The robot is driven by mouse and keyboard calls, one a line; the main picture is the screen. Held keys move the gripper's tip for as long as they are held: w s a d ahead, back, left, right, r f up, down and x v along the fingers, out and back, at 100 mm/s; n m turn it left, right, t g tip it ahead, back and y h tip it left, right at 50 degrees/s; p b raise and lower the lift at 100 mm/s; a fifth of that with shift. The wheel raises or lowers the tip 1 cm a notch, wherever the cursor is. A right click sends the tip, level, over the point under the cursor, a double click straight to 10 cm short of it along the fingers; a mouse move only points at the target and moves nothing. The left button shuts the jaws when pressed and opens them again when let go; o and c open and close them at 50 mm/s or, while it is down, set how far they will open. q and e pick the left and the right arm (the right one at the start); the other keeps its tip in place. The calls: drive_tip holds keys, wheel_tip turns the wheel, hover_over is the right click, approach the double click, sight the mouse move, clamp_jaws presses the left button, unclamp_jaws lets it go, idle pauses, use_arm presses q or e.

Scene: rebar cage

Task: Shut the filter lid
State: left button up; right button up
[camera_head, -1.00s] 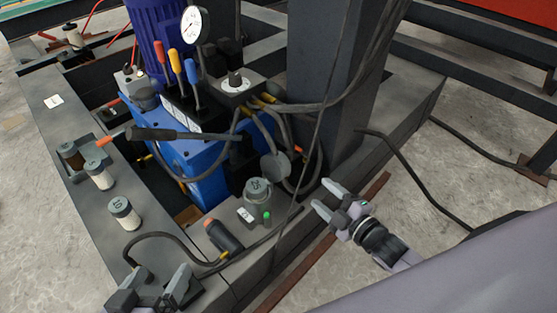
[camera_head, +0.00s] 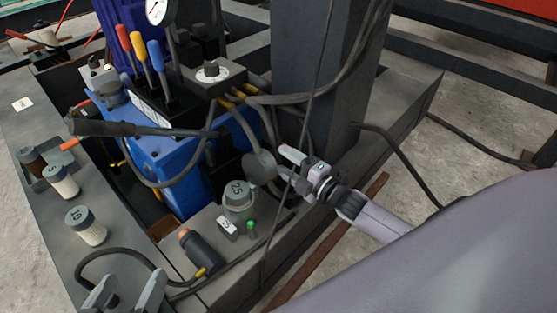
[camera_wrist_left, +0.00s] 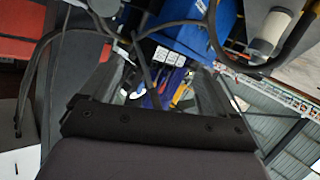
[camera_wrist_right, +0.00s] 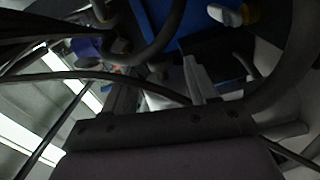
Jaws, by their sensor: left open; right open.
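A round grey disc (camera_head: 260,166), which looks like the filter lid, stands on edge beside the blue power unit (camera_head: 165,140). A grey cylinder marked 25 (camera_head: 238,200) stands in front of it on the steel ledge. My right gripper (camera_head: 291,165) is open, just right of the disc; I cannot tell whether it touches it. In the right wrist view a dark hose crosses by the open fingers (camera_wrist_right: 158,90). My left gripper (camera_head: 124,294) is open and empty at the bottom edge, low and left of the cylinder. The lid is not clear in either wrist view.
Several hoses (camera_head: 300,98) hang around the disc and the dark column (camera_head: 325,70). A black lever (camera_head: 140,129) reaches out left. A black-and-orange tool (camera_head: 200,252) and white cylinders (camera_head: 86,226) stand on the ledges. Open floor (camera_head: 470,170) lies to the right.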

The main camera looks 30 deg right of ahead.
use_arm(q)
drive_tip(key=shift+s+a+t+b, duration=0.1)
drive_tip(key=shift+a+t+b, duration=0.2)
drive_tip(key=shift+b, duration=0.05)
use_arm(e)
drive_tip(key=shift+x, duration=1.5)
clamp_jaws()
drive_tip(key=shift+r, duration=0.1)
